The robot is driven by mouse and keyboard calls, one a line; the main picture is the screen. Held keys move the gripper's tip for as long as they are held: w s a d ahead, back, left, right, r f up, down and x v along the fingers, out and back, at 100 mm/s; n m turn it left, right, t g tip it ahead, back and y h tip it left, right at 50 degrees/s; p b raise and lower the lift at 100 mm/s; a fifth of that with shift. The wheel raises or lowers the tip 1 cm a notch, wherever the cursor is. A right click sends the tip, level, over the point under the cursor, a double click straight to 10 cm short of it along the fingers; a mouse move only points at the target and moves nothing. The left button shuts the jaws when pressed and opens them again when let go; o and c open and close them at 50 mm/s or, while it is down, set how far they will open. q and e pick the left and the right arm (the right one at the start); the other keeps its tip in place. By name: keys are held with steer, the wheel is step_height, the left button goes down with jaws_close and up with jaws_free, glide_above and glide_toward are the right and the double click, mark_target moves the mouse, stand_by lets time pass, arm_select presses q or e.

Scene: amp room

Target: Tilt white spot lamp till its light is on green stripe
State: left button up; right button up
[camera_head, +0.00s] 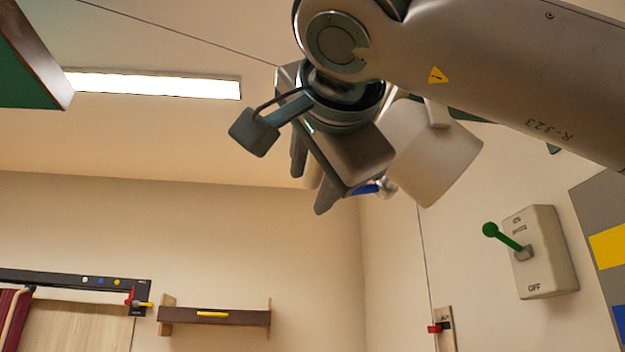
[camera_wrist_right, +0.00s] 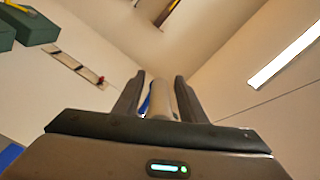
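The white spot lamp (camera_head: 432,152) hangs at upper middle right, partly behind my right arm. My right gripper (camera_head: 312,190) is left of the lamp, pointing down and away. In the right wrist view its fingers (camera_wrist_right: 158,90) stand apart, with a cream bar-like part (camera_wrist_right: 160,104) between them and a blue strip (camera_wrist_right: 146,104) beside it. I cannot tell whether they touch it. A blue piece with a pale end (camera_head: 368,188) shows between gripper and lamp. A striped panel (camera_head: 598,204) at the right edge shows grey, yellow and blue. No green stripe or light spot is clear. My left gripper is out of view.
A switch box (camera_head: 545,252) with a green lever is on the right wall. A small red-lever switch (camera_head: 442,328) is below. A wooden shelf (camera_head: 214,316) and a dark rail (camera_head: 70,278) are on the far wall. A ceiling light (camera_head: 155,85) is at upper left.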

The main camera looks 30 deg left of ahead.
steer(key=shift+s+f, duration=0.1)
steer(key=shift+s+d+b, duration=0.3)
steer(key=shift+s+b, duration=0.1)
steer(key=shift+s, duration=0.05)
steer(key=b+v, duration=0.4)
steer(key=v, duration=0.6)
steer(key=shift+s+d, duration=0.3)
steer(key=shift+d, duration=0.05)
steer(key=shift+w+a, duration=0.1)
